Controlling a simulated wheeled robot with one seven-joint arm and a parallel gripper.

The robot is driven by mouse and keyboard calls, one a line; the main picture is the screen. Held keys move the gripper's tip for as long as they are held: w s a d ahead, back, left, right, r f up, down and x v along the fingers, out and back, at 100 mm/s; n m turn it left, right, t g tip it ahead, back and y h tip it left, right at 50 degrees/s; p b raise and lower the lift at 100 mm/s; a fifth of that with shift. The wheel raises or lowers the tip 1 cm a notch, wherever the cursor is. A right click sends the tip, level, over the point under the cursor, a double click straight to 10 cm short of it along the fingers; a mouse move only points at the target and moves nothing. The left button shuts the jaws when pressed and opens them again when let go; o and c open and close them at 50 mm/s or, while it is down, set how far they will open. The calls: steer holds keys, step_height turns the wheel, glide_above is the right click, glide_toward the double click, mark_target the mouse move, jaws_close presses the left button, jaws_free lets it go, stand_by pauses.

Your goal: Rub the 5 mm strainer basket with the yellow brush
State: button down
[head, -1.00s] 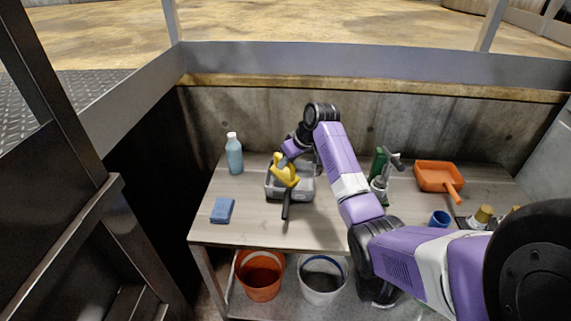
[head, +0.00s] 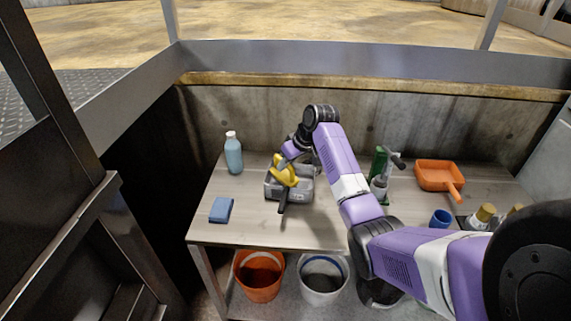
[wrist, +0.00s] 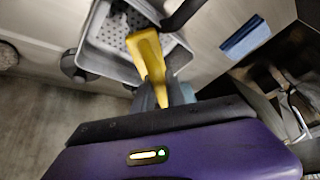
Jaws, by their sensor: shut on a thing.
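My gripper (head: 283,164) is shut on the yellow brush (head: 284,173), over the left part of the grey strainer basket (head: 303,195) on the bench. A dark handle (head: 284,203) sticks out toward the bench's front edge. In the wrist view the yellow brush (wrist: 148,52) reaches over the basket (wrist: 92,54), which has a perforated grey floor. The brush covers part of the basket. I cannot tell whether the brush touches it.
A blue sponge (head: 221,210) and a blue bottle (head: 233,153) are on the bench's left. A green item (head: 380,163), an orange scoop (head: 436,174) and a blue cup (head: 440,218) are to the right. Orange (head: 259,284) and white (head: 318,290) buckets stand below.

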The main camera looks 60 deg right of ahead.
steer(key=shift+w+d+f+b, duration=0.1)
steer(key=shift+d+f+b, duration=0.1)
steer(key=shift+f+b, duration=0.55)
stand_by(0.3)
steer(key=shift+f+p, duration=0.2)
steer(key=shift+p, duration=0.1)
steer(key=shift+s+d+r+p, duration=0.1)
steer(key=shift+s+d+p, duration=0.25)
steer(key=shift+s, duration=0.35)
steer(key=shift+s+d+r+p, duration=0.1)
steer(key=shift+s+p, duration=0.3)
steer(key=shift+s, duration=0.25)
steer(key=shift+s+d+f, duration=0.1)
steer(key=shift+s+d, duration=0.1)
steer(key=shift+s, duration=0.45)
steer(key=shift+f+p, duration=0.1)
steer(key=shift+p, duration=0.25)
steer(key=shift+w, duration=0.1)
